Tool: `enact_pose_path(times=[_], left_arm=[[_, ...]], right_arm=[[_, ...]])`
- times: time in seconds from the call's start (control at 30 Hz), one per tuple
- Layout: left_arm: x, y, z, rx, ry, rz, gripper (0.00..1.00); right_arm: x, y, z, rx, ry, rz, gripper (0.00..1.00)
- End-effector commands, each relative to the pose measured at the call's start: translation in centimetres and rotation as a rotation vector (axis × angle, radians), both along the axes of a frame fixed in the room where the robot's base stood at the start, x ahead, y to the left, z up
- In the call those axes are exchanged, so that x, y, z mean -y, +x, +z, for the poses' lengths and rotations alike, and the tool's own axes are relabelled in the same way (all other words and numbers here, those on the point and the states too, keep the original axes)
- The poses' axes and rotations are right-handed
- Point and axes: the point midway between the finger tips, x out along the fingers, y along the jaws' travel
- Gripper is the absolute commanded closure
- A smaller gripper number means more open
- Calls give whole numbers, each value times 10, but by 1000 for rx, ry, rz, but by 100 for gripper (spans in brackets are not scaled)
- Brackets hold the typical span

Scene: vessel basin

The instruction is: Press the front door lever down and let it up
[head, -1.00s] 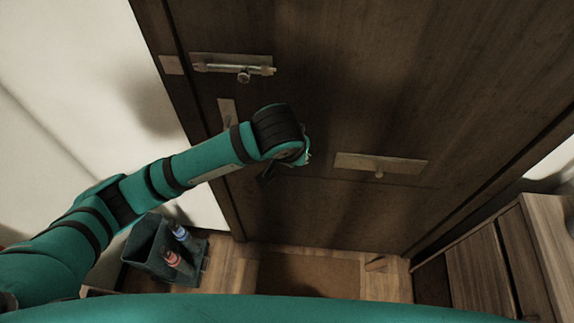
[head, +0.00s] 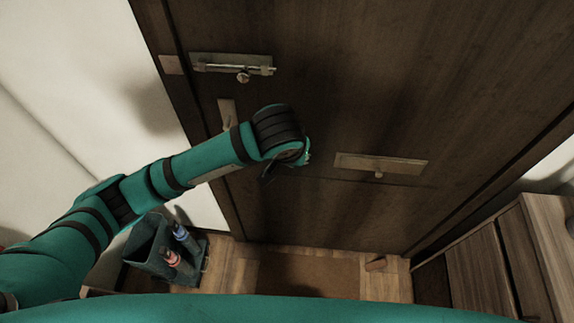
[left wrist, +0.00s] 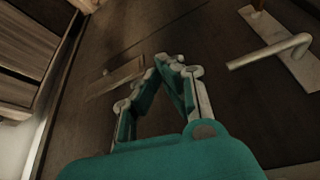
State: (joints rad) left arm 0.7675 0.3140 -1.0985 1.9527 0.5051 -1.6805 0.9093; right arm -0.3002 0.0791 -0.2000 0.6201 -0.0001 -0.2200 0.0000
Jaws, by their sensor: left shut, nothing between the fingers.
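The door lever (left wrist: 268,51) is a pale metal bar on a long plate (left wrist: 290,62) at the upper right of the left wrist view. It looks about square to its plate. In the head view the top of the lever plate (head: 227,110) shows, and my left arm hides the lever itself. My left gripper (left wrist: 168,60) is shut and empty, in front of the dark door (head: 350,90). It is apart from the lever, to its left in the left wrist view. In the head view my left gripper (head: 268,174) is mostly hidden under the wrist. My right gripper is not in view.
A slide bolt (head: 232,66) sits high on the door, and a metal plate with a small knob (head: 380,163) sits to the right.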

Motion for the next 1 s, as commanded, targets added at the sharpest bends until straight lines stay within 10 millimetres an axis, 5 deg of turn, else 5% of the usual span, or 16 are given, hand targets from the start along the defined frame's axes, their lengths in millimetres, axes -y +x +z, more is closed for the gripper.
enact_pose_path(times=[1.0], left_arm=[[0, 0, -52, 0, 0, 0, 100]], right_arm=[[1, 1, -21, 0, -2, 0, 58]])
